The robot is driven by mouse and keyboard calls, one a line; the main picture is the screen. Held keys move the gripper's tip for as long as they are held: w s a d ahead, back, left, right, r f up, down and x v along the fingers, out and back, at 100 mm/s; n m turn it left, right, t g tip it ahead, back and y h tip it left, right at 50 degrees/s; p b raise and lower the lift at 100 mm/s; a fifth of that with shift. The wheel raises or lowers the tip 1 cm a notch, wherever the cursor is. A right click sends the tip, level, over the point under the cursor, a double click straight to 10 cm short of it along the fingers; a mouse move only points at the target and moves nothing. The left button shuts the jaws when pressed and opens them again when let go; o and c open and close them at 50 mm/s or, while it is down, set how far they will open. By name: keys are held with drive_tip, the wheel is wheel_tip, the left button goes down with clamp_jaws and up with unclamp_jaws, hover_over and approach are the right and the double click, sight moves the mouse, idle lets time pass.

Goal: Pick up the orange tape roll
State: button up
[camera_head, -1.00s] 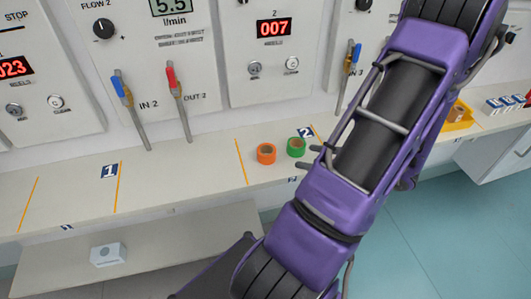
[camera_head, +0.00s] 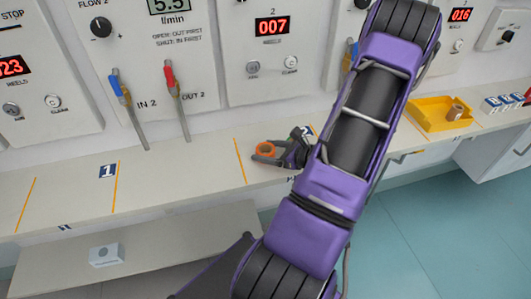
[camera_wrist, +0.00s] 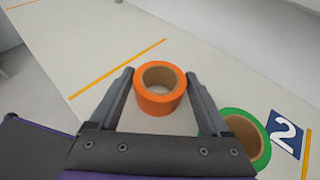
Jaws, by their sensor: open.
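The orange tape roll (camera_head: 265,149) lies flat on the bench. In the wrist view the orange tape roll (camera_wrist: 160,88) stands between the tips of my open fingers, with a small gap showing on its left side. My gripper (camera_head: 265,152) is low over the bench, reaching in from the right around the roll; in the wrist view my gripper (camera_wrist: 160,80) is open and holds nothing.
The bench (camera_head: 200,160) carries orange lines and number labels; its left stretch is clear. Valve handles (camera_head: 172,80) and panels stand along the back. A yellow tray (camera_head: 432,117) with a brown roll (camera_head: 454,112) is at the right. A small white box (camera_head: 106,254) is on the lower shelf.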

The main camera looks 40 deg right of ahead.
drive_tip(key=shift+w+a+f, duration=0.1)
drive_tip(key=shift+w+f, duration=0.05)
drive_tip(key=shift+w, duration=0.2)
drive_tip(key=c, duration=1)
